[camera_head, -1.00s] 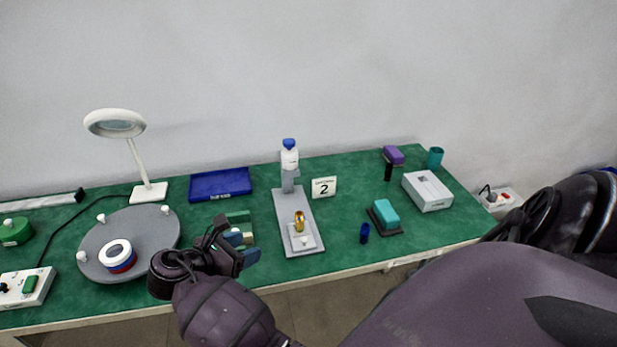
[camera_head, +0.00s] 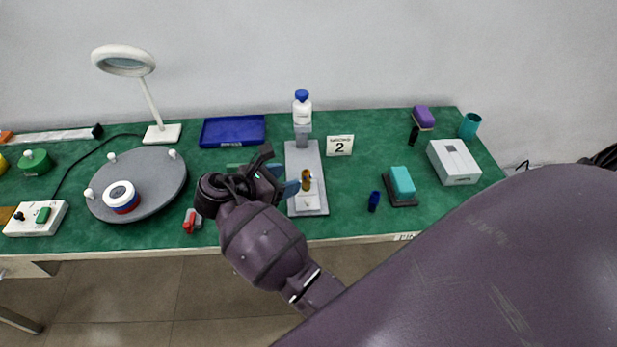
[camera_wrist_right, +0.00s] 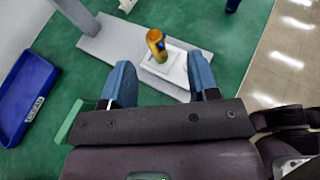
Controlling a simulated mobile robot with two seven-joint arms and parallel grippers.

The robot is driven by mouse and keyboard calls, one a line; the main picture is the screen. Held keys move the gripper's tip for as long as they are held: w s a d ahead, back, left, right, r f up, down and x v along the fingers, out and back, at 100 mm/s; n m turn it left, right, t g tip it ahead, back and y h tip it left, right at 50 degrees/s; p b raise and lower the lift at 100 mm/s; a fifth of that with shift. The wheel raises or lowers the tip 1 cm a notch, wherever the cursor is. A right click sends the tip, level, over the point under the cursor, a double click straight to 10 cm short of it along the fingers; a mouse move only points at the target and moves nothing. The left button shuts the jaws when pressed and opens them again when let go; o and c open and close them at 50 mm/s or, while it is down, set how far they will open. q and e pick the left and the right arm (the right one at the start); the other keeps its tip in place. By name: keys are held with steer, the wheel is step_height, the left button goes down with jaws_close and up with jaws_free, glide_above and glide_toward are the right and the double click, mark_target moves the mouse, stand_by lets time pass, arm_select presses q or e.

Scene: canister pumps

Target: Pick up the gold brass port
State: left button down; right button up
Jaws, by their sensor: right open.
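The gold brass port (camera_head: 306,181) stands upright on the white pad at the front of the grey stand (camera_head: 303,160). In the right wrist view the port (camera_wrist_right: 156,45) is just beyond my fingers, roughly between their lines. My right gripper (camera_head: 290,188) is left of the port in the head view, with its blue fingers pointing toward it. In the right wrist view the gripper (camera_wrist_right: 163,82) is open, with nothing between its fingers. My left gripper does not show.
A white bottle with a blue cap (camera_head: 302,107) tops the stand's back. A number 2 card (camera_head: 339,145) stands to its right. A blue tray (camera_head: 232,131) lies behind my right gripper. A teal block (camera_head: 402,181) and small blue cylinder (camera_head: 374,201) are to the right.

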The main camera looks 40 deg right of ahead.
mark_target(309, 171)
steer(key=x, duration=0.4)
steer(key=shift+d+f, duration=0.15)
steer(key=shift+d, duration=0.05)
steer(key=x, duration=0.1)
steer(key=b+x, duration=0.1)
steer(key=x, duration=0.2)
steer(key=shift+w+f+b, duration=0.3)
steer(key=shift+w, duration=0.1)
steer(key=shift+d+f, duration=0.1)
steer(key=shift+d, duration=0.4)
jaws_close()
